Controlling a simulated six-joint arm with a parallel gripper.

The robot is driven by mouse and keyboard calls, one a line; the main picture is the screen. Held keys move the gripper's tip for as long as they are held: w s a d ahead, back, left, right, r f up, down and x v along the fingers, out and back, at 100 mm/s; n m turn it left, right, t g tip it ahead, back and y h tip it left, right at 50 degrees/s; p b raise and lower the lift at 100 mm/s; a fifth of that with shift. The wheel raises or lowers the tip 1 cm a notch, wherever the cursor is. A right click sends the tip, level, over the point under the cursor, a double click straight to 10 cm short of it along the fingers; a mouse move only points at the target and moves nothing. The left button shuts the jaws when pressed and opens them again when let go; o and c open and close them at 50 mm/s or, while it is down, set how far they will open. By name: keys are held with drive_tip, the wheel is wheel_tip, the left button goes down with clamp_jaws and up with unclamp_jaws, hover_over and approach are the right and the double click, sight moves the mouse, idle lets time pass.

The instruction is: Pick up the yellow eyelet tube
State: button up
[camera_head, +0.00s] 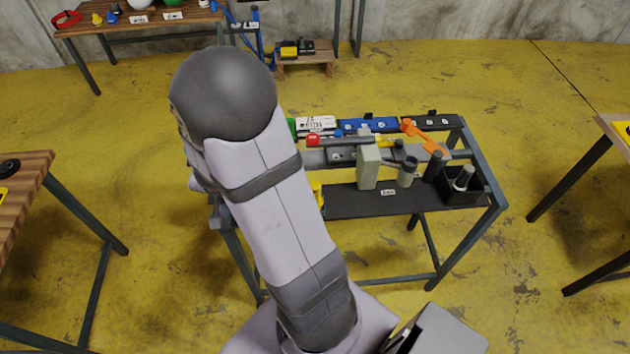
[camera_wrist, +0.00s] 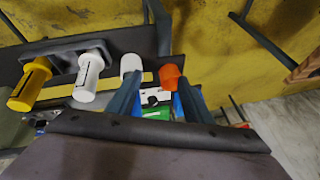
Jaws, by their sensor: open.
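A yellow tube with a dark slot (camera_wrist: 31,84) is at the left of the wrist view, beside a similar white tube (camera_wrist: 90,76) at a dark holder. I take the yellow one to be the eyelet tube. My gripper (camera_wrist: 158,92) is open, with its two dark blue-grey fingers apart and the yellow tube well to their left. A white end (camera_wrist: 131,64) and an orange-red end (camera_wrist: 169,76) show near the fingers. In the head view a yellow piece (camera_head: 318,193) peeks out beside my arm; I cannot tell if it is the same tube. My arm hides my gripper there.
The dark workstation table (camera_head: 395,203) carries a blue bin (camera_head: 368,125), an orange tool (camera_head: 424,137), a pale green box (camera_head: 368,167) and a black box (camera_head: 480,186). Wooden tables stand left (camera_head: 20,185) and at the back (camera_head: 125,24). Yellow floor is open between them.

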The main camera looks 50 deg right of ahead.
drive_tip(key=s+d+r+m+g+h+p, duration=0.1)
drive_tip(key=d+r+m+p, duration=0.1)
drive_tip(key=d+r+p, duration=0.25)
wheel_tip(320, 180, up, 9)
drive_tip(key=m+g+h+p, duration=0.2)
drive_tip(key=m, duration=0.4)
hover_over(313, 186)
drive_tip(key=w+d, duration=0.4)
drive_tip(key=d, duration=0.1)
drive_tip(key=shift+n+g+y, duration=0.6)
drive_tip(key=shift+n+g, duration=0.2)
drive_tip(key=s+a+f+b, duration=0.1)
drive_tip(key=f, duration=0.3)
drive_tip(key=s+a+f+b, duration=0.1)
drive_tip(key=a+f, duration=0.1)
drive_tip(key=f, duration=0.2)
drive_tip(key=s+a+f+b, duration=0.1)
drive_tip(key=s+a+f, duration=0.1)
drive_tip(key=f, duration=0.2)
drive_tip(key=shift+s+a+f+b, duration=0.1)
drive_tip(key=shift+f+b, duration=0.2)
drive_tip(key=shift+b, duration=0.05)
drive_tip(key=shift+a+f, duration=0.3)
drive_tip(key=shift+f, duration=0.05)
drive_tip(key=shift+b+x, duration=2.3)
drive_tip(key=shift+x, duration=1.3)
drive_tip(key=shift+s+d+r, duration=0.1)
clamp_jaws()
